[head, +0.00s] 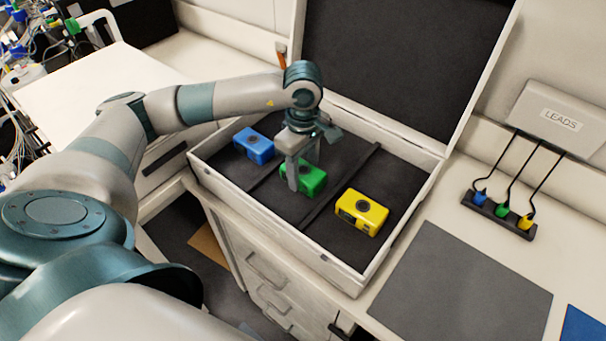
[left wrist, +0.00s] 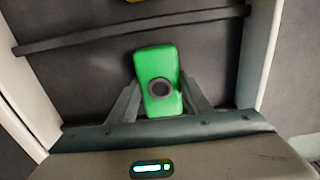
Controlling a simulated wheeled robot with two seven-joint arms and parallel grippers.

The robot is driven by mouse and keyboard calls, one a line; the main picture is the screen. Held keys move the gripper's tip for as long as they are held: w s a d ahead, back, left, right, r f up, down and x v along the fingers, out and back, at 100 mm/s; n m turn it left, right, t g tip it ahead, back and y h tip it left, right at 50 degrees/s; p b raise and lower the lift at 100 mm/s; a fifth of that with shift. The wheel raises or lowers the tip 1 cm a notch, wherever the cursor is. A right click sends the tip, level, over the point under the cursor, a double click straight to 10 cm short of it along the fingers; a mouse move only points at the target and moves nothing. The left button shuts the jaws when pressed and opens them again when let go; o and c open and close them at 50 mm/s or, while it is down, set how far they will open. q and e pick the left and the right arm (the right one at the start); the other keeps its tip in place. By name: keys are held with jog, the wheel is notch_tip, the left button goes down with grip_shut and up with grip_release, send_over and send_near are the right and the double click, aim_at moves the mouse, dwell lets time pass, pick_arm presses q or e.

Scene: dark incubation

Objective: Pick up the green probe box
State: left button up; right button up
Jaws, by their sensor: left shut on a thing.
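The green probe box (head: 312,180) is in the middle compartment of the open case (head: 328,270), between the blue and yellow boxes. My left gripper (head: 303,182) reaches down over it from above and is shut on it, hiding part of it in the head view. In the left wrist view the green box (left wrist: 158,82) sits between the two fingers (left wrist: 160,105), with its dark round socket facing the camera. I cannot tell whether the box is clear of the case floor. My right gripper is not in view.
A blue box (head: 254,146) and a yellow box (head: 362,212) lie in the side compartments, split off by dark dividers. The raised lid (head: 395,60) stands behind. A LEADS unit (head: 560,118) with a connector strip (head: 498,214) and a bare grey mat (head: 462,295) are at right.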

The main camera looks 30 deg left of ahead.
aim_at(306, 171)
pick_arm(q)
jog(key=shift+r, duration=0.15)
jog(key=shift+w+r+b, duration=0.1)
jog(key=shift+r+b, duration=0.35)
jog(key=r+b, duration=0.2)
jog(key=r, duration=0.1)
jog(key=shift+d, duration=0.4)
jog(key=s+d+r+b, duration=0.3)
jog(key=d+r, duration=0.4)
jog(key=d, duration=0.3)
jog(key=shift+s+d, duration=0.2)
jog(key=shift+s, duration=0.05)
